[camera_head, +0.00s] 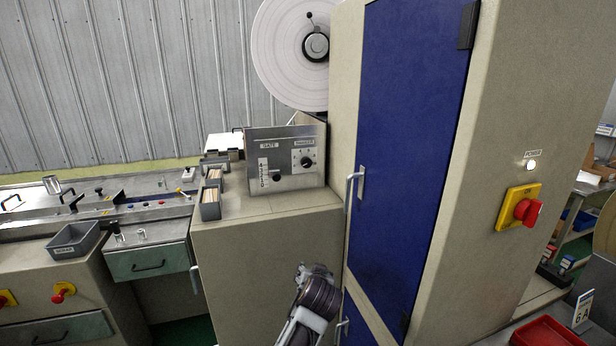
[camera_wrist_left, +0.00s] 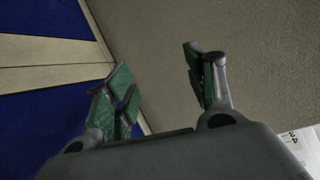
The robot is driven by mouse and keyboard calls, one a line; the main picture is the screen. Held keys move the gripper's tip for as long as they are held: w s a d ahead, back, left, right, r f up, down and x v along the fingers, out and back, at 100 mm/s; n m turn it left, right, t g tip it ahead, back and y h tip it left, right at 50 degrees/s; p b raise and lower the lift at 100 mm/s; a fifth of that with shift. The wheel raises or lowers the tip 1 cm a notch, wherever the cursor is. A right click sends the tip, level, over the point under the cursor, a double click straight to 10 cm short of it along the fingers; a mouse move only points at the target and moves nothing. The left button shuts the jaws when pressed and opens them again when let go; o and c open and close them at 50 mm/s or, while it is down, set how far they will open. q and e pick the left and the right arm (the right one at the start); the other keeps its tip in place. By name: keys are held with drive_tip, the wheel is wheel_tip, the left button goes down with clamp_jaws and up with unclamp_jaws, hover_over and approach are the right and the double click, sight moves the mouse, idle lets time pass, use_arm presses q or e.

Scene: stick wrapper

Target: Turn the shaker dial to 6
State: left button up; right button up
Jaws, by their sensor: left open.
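A grey control panel (camera_head: 286,158) stands on top of the beige cabinet in the head view. A round black dial (camera_head: 308,162) with marks around it sits at the panel's right side, under a small label too blurred to read surely. The dial's setting is too small to read. A label reading GATE and another black knob (camera_head: 278,178) are to its left. My left gripper (camera_wrist_left: 160,88) is open and empty in the left wrist view, facing beige and blue surfaces, with no dial visible there. My right gripper is not in view.
One of my arm links (camera_head: 316,295) shows low in front of the cabinet (camera_head: 265,250). A tall machine with a blue door (camera_head: 405,150) and door handle (camera_head: 354,190) stands right of the panel. Small grey holders (camera_head: 211,204) stand left of it. The cabinet top before the panel is clear.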

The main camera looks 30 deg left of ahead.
use_arm(q)
drive_tip(key=w+a+r+n+y, duration=0.1)
drive_tip(key=w+r, duration=0.1)
drive_tip(key=r, duration=0.2)
drive_tip(key=w+a+r+n+t+y, duration=0.1)
drive_tip(key=w+r, duration=0.1)
drive_tip(key=r, duration=0.3)
drive_tip(key=w+r+y, duration=0.1)
drive_tip(key=w+r, duration=0.1)
drive_tip(key=r, duration=0.2)
drive_tip(key=shift+w+a+r+n+t+y, duration=0.2)
drive_tip(key=shift+w+a+n+t+y, duration=0.1)
drive_tip(key=shift+a+n, duration=0.1)
drive_tip(key=n+t+y, duration=0.1)
drive_tip(key=n+y, duration=0.1)
drive_tip(key=y, duration=0.1)
approach(307, 164)
drive_tip(key=v, duration=0.5)
drive_tip(key=shift+w, duration=0.15)
